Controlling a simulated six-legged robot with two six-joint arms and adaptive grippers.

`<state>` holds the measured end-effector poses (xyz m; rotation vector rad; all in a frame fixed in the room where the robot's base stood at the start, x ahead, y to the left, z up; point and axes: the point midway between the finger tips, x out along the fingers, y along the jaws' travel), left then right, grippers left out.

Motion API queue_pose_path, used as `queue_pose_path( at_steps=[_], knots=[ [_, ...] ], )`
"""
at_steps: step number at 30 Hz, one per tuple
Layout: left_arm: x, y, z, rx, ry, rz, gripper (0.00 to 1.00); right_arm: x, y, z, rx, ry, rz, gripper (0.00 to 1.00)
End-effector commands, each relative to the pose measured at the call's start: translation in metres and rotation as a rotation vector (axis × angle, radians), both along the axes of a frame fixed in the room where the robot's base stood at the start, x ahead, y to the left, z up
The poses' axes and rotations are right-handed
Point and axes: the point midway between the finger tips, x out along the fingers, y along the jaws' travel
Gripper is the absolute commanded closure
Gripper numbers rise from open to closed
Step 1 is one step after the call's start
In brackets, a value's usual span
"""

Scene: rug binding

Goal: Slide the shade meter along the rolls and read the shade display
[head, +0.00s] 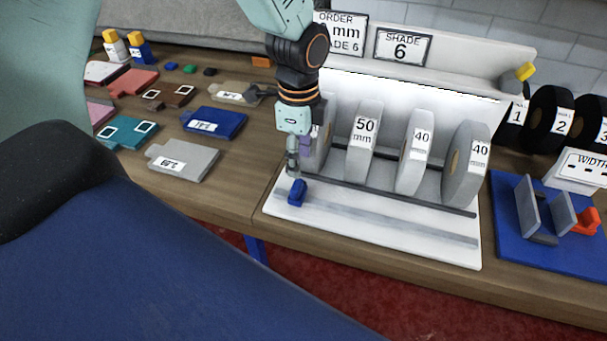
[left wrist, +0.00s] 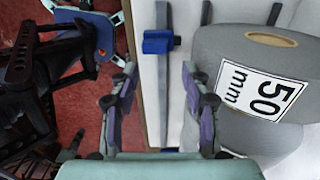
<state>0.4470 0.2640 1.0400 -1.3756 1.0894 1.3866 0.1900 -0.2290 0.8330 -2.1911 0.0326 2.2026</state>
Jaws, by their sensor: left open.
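A small blue block (head: 297,192), which looks like the shade meter, sits at the left end of a grey track on the white rack's front (head: 420,249). It also shows in the left wrist view (left wrist: 158,42), ahead of the fingertips. My left gripper (head: 293,163) is just above and behind the block in the head view. In the left wrist view my left gripper (left wrist: 157,82) is open and empty, its fingers spread wide. Grey rolls (head: 363,140) stand in a row behind the track; the leftmost is partly hidden by my gripper. My right gripper is not in view.
An order sign (head: 340,32) is partly covered by my arm. A blue stand (head: 545,250) is right of the rack, with black rolls (head: 550,120) behind. Colored swatches (head: 184,160) lie on the table to the left. The track right of the block is clear.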

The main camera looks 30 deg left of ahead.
Motion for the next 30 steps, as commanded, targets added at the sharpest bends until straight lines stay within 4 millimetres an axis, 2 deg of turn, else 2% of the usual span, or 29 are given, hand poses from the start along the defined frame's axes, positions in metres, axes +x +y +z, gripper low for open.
queue_pose_path(
  at_steps=[4,12,16,21,28,30],
  knots=[
    [-0.005,0.001,-0.012,0.0,0.005,-0.001,0.53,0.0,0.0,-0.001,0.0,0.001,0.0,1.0],
    [-0.008,0.0,-0.055,0.0,0.005,0.0,0.53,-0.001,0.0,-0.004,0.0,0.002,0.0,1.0],
    [-0.006,0.001,-0.069,0.0,0.003,-0.001,0.53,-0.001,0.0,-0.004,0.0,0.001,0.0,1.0],
    [-0.005,0.0,-0.077,0.0,0.001,0.0,0.53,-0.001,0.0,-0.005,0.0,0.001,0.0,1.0],
    [-0.003,0.0,-0.077,0.0,0.001,0.0,0.53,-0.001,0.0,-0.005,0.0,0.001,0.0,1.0],
    [-0.003,0.0,-0.077,0.0,0.0,0.0,0.58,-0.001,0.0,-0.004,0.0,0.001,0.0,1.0]
  ],
)
